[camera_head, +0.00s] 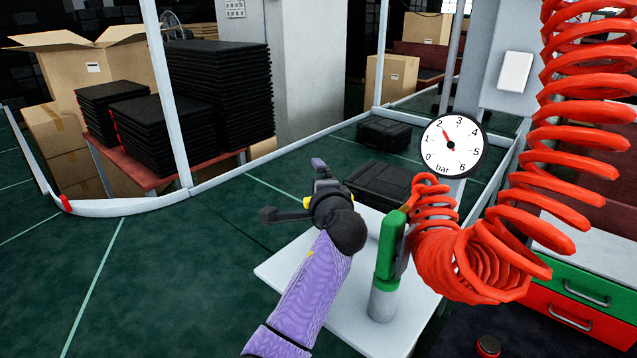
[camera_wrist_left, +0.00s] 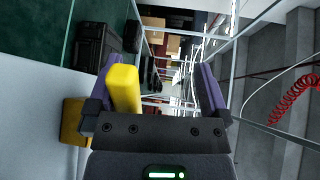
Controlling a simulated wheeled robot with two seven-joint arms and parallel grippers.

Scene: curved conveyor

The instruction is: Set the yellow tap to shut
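The yellow tap is clearest in the left wrist view, where its bar-like handle (camera_wrist_left: 124,90) stands between my purple fingers, close against the left one. A further yellow part (camera_wrist_left: 73,122) sits to the left, outside that finger. My left gripper (camera_wrist_left: 160,78) is open, with a wide gap between the handle and the right finger. In the head view my left gripper (camera_head: 320,170) is above the far left part of the white table, and it hides nearly all of the tap. I cannot tell whether the handle touches the finger. My right gripper is not in view.
A green and grey post (camera_head: 388,255) stands on the white table (camera_head: 345,305), right of my arm, beside a coiled red hose (camera_head: 465,265). A round gauge (camera_head: 453,146) reads about 2 bar. Black cases (camera_head: 390,185) lie behind. The green belt (camera_head: 180,260) at left is clear.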

